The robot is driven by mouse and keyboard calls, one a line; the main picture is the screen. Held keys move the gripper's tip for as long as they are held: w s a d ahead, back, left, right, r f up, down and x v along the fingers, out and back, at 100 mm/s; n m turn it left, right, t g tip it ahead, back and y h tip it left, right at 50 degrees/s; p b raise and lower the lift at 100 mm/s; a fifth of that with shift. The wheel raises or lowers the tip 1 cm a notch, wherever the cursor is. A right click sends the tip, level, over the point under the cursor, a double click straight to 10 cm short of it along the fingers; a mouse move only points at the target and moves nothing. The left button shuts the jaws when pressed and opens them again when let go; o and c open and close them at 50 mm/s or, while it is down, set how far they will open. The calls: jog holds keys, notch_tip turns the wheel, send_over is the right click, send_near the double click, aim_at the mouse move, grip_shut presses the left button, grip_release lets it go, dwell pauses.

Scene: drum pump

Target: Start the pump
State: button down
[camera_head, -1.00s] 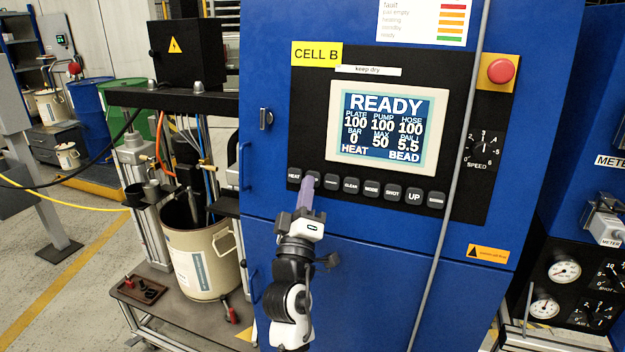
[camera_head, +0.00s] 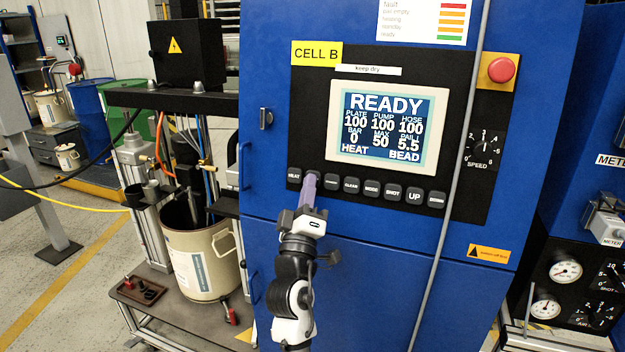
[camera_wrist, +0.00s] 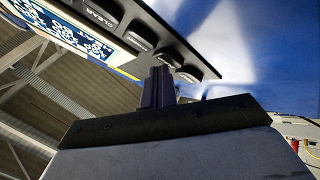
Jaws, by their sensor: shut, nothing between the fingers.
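The blue cabinet's control panel (camera_head: 462,190) holds a screen (camera_head: 385,127) reading READY, with plate, pump and hose at 100 and bar 0. Below it runs a row of dark buttons, including HEAT (camera_head: 294,176), CLEAR (camera_head: 351,185), MODE (camera_head: 372,188), SHOT (camera_head: 393,191) and UP (camera_head: 414,195). My gripper (camera_head: 312,180) is shut and empty, its tips at the button just right of HEAT, whose label is hidden. In the wrist view the fingertips (camera_wrist: 160,72) are close to that button (camera_wrist: 168,57); I cannot tell whether they touch it.
A red emergency stop knob (camera_head: 501,70) and a speed dial (camera_head: 483,141) are at the panel's right. A grey hose (camera_head: 449,208) hangs down the cabinet front. A beige drum (camera_head: 203,265) stands on the stand at left.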

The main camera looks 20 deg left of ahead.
jog(key=shift+w, duration=0.2)
jog(key=shift+s, duration=0.1)
dwell(0.4)
jog(key=shift+s+r, duration=0.1)
jog(key=shift+s, duration=0.65)
jog(key=shift+s, duration=0.1)
jog(key=s, duration=0.2)
jog(key=s+r, duration=0.1)
jog(key=s, duration=0.1)
jog(key=shift+s+a, duration=0.1)
jog(key=shift+s, duration=0.25)
